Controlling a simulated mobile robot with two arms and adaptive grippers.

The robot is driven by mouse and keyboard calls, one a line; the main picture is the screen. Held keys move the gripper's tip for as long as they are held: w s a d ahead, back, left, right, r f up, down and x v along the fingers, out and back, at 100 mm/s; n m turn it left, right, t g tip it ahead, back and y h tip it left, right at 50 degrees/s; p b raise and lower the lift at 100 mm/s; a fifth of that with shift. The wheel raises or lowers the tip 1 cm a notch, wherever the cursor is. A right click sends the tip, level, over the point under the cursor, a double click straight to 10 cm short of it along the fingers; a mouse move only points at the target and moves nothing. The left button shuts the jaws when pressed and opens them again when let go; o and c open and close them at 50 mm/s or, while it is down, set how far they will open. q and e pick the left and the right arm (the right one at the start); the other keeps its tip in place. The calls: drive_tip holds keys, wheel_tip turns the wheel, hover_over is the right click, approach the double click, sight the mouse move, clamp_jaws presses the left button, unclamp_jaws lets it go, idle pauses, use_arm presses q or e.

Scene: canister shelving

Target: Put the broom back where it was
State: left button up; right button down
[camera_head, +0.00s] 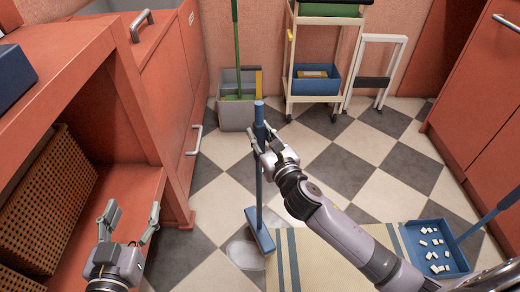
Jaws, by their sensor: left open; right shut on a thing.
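The blue broom (260,233) stands close to upright, its head low by the floor near the striped mat. I cannot tell whether the head touches the floor. My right gripper (265,148) is shut on the upper part of its handle, hiding a short stretch of it. My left gripper (132,222) is open and empty at the lower left, in front of the red shelf unit.
A grey bin (238,116) with a green-handled tool (236,40) stands at the back. Right of it are a cream trolley (290,60) and a white step stool (392,70). A blue dustpan (412,248) with white bits lies right of the mat (330,262).

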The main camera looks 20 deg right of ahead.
sight(262, 149)
drive_tip(key=shift+f, duration=0.4)
wheel_tip(262, 149, down, 3)
drive_tip(key=shift+f+b, duration=0.2)
drive_tip(key=shift+b, duration=0.9)
use_arm(q)
wheel_tip(262, 149, up, 10)
drive_tip(key=s+d+t+h, duration=0.1)
drive_tip(key=t+h, duration=0.1)
drive_tip(key=t, duration=0.4)
drive_tip(key=shift+r, duration=0.25)
drive_tip(key=shift+s+d+r+t, duration=0.1)
drive_tip(key=shift+s+r+t, duration=0.05)
drive_tip(key=shift+t, duration=0.15)
use_arm(e)
drive_tip(key=shift+f, duration=0.15)
drive_tip(key=c, duration=1.3)
unclamp_jaws()
drive_tip(key=shift+c, duration=0.2)
use_arm(q)
drive_tip(key=shift+h, duration=0.3)
